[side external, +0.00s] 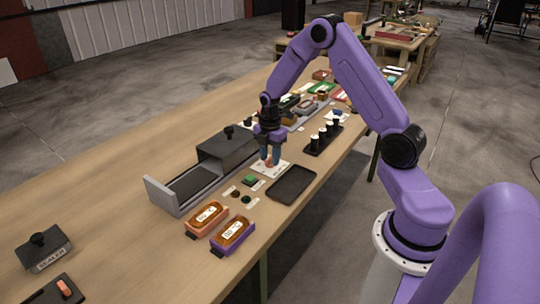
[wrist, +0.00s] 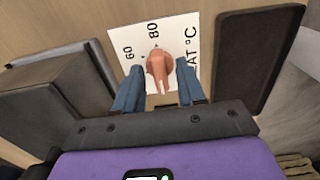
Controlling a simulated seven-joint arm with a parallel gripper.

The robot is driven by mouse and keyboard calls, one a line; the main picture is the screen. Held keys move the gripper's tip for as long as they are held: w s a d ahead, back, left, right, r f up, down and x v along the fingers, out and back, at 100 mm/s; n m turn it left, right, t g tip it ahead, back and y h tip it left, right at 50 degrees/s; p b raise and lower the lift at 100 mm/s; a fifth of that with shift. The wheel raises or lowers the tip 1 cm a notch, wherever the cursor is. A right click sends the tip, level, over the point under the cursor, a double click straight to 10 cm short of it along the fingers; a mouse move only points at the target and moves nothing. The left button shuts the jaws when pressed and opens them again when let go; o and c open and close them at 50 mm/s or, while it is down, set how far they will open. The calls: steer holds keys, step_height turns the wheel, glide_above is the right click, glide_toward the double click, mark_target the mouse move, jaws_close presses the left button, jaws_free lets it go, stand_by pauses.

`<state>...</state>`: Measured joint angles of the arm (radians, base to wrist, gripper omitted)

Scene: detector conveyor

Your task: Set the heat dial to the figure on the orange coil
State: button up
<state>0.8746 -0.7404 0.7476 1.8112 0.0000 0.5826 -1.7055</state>
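The heat dial (wrist: 158,64) is a copper-orange knob on a white card marked 60, 80 and °C; the rest of the card is partly hidden by my fingers. In the side external view the dial card (side external: 283,168) lies on the bench below my gripper (side external: 270,160). My gripper (wrist: 159,72) is open, with its two blue fingers on either side of the knob and narrow gaps showing. The orange coil (side external: 206,217) stands at the bench's front edge, beside the purple coil (side external: 232,235). Both have white labels on top, too small to read surely.
A grey conveyor box (side external: 228,148) stands left of the dial. A black tray (side external: 291,184) lies right of it. A green button (side external: 249,180) sits near the dial. A rack of black-and-white cylinders (side external: 323,139) is behind. A sealer block (side external: 44,250) stands at the left.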

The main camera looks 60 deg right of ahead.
jaws_close()
steer(key=shift+m, duration=0.4)
steer(key=m, duration=0.4)
steer(key=shift+m, duration=0.4)
steer(key=m, duration=1.1)
steer(key=shift+m, duration=0.4)
steer(key=m, duration=0.6)
steer(key=shift+m, duration=0.3)
